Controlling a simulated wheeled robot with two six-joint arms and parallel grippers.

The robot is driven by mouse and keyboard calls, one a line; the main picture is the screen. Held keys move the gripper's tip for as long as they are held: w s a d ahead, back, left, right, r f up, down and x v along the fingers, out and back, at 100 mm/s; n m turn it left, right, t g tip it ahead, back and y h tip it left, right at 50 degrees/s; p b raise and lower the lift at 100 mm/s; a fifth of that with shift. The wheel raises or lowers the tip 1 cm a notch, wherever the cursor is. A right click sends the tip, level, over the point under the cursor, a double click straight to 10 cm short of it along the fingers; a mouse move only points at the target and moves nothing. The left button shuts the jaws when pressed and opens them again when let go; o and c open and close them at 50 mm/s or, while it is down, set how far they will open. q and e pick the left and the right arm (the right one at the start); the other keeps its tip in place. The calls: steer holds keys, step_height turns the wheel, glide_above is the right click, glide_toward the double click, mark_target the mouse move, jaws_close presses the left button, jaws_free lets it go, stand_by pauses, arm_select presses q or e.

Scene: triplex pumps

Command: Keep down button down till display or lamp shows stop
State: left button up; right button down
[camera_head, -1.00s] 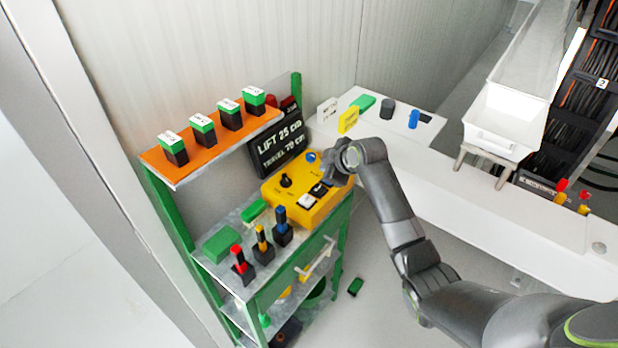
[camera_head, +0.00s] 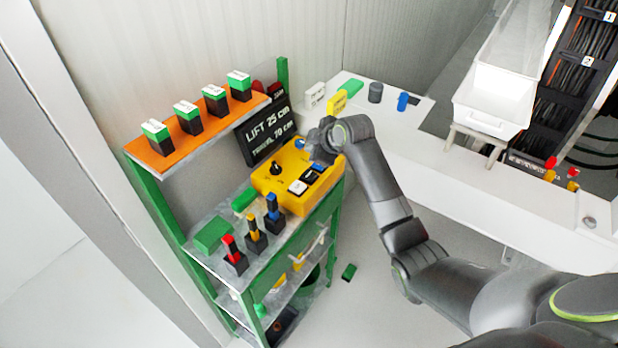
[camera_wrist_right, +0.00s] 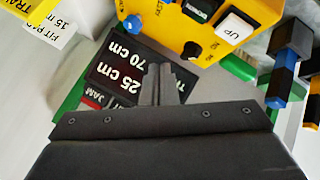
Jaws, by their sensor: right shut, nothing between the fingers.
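The yellow control box (camera_head: 298,205) sits on the top of the green rack and carries a black knob (camera_head: 275,168), a white button (camera_head: 297,187) and a dark-and-blue button (camera_head: 317,168). In the right wrist view the white button reads "UP" (camera_wrist_right: 235,30), with the dark-and-blue button (camera_wrist_right: 198,10) beside it. No readable DOWN label shows. A black sign (camera_head: 268,137) reading "LIFT 25 cm, TRAVEL 70 cm" stands behind the box. My right gripper (camera_head: 320,152) is shut and empty over the box's far right end; its fingers (camera_wrist_right: 160,85) appear in front of the sign. Contact cannot be told.
An orange shelf (camera_head: 200,140) with several green-topped black blocks is above left. Red, yellow and blue-handled levers (camera_head: 254,238) stand at the rack's front. A white bench (camera_head: 420,165) lies right, with a white bin (camera_head: 495,105).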

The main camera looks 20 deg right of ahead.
steer(key=b, duration=0.4)
glide_above(312, 176)
step_height(312, 176, down, 6)
steer(key=shift+r, duration=0.2)
steer(key=shift+f+b, duration=0.4)
steer(key=shift+f, duration=0.2)
steer(key=shift+f, duration=0.1)
stand_by(1.0)
steer(key=shift+f, duration=0.3)
steer(key=shift+f, duration=0.6)
stand_by(0.6)
steer(key=shift+r, duration=0.1)
stand_by(2.3)
steer(key=shift+r+p, duration=0.75)
steer(key=shift+r, duration=0.15)
steer(key=shift+r, duration=0.1)
